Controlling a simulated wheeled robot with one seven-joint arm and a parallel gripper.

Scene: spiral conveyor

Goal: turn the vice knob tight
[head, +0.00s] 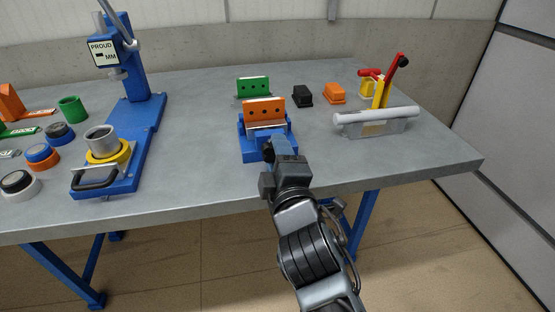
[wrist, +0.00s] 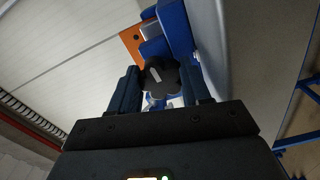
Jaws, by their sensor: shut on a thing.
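The blue vice (head: 252,150) stands near the front edge of the table, with an orange jaw plate (head: 264,112) on top. My gripper (head: 270,150) is at the front of the vice and hides the knob in the head view. In the wrist view, the dark lobed vice knob (wrist: 161,76) sits between the two fingers of my gripper (wrist: 165,88), which are shut on it. A light mark shows on the knob's face. The blue vice body (wrist: 176,28) and the orange plate (wrist: 132,42) lie beyond it.
A green plate (head: 252,86) stands behind the vice. A black block (head: 302,96) and an orange block (head: 334,94) lie to its right, then a grey tool caddy (head: 376,128). A blue press (head: 146,110) stands left. Grey table is bare between press and vice.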

